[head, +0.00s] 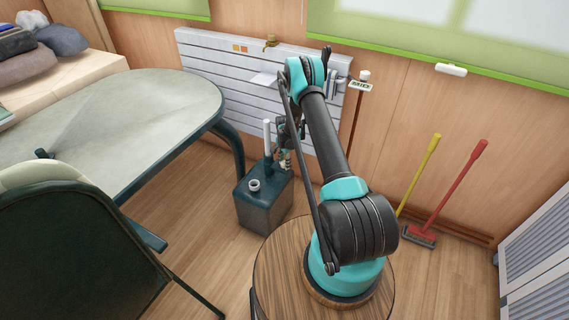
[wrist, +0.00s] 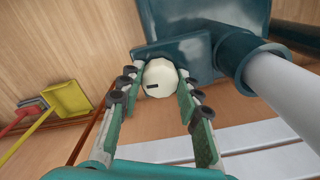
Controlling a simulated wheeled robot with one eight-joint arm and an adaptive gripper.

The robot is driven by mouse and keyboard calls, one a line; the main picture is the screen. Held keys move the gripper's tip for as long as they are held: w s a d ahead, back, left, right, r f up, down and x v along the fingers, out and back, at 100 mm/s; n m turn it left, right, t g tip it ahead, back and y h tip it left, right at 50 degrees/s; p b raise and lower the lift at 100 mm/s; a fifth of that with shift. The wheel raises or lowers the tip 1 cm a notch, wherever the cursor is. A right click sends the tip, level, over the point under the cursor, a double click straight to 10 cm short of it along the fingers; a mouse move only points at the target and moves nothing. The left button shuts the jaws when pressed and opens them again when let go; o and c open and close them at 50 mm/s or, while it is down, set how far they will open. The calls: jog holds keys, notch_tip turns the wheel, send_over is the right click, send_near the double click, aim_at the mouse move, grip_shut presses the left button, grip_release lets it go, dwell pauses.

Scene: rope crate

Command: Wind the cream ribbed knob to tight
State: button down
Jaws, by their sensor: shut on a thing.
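The cream knob (wrist: 158,77) shows in the wrist view as a round cream disc with a short dark mark near its left edge. It sits against a dark teal block on a dark teal box (head: 262,205), which stands on the floor in the head view. My gripper (wrist: 160,85) has one finger on each side of the knob and is shut on it. Ribs on the knob's side are hidden from this angle. In the head view my arm covers most of the knob area.
A white pipe (wrist: 285,92) rises from the box beside my fingers. A slatted white panel (head: 215,75) is on the wall behind. A table (head: 150,105) and chair (head: 75,250) stand at left. Yellow (head: 425,165) and red (head: 460,185) handled tools lean at right.

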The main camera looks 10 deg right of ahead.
jog(key=m, duration=0.6)
jog(key=shift+f, duration=0.15)
